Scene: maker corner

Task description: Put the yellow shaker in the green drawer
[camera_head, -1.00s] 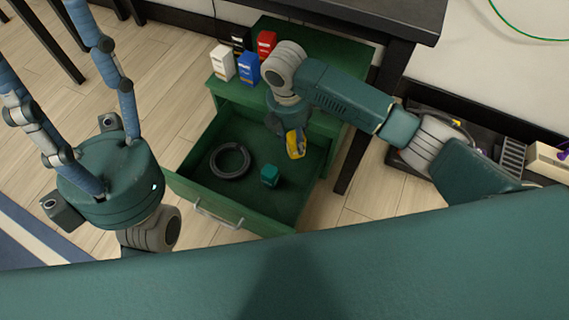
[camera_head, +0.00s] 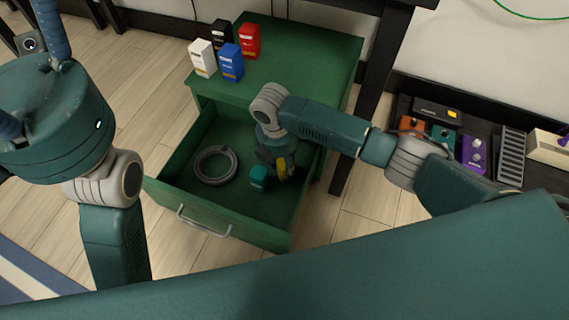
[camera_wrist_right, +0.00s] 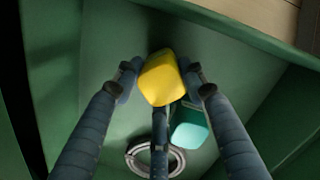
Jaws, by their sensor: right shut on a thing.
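The yellow shaker (camera_head: 280,169) is inside the open green drawer (camera_head: 190,206), low over its floor at the right side. It also shows in the right wrist view (camera_wrist_right: 160,78) between the fingers. My right gripper (camera_head: 276,160) reaches down into the drawer and is shut on the shaker. In the right wrist view its fingertips (camera_wrist_right: 160,80) press on both sides of the shaker. I cannot tell whether the shaker touches the drawer floor. My left gripper (camera_head: 45,45) is raised at the upper left, away from the drawer; its fingertips are out of frame.
A teal block (camera_head: 259,177) lies in the drawer close to the shaker, and a grey coiled ring (camera_head: 214,165) lies to its left. White (camera_head: 202,58), blue (camera_head: 231,62), black (camera_head: 222,35) and red (camera_head: 250,41) boxes stand on the cabinet top (camera_head: 300,65).

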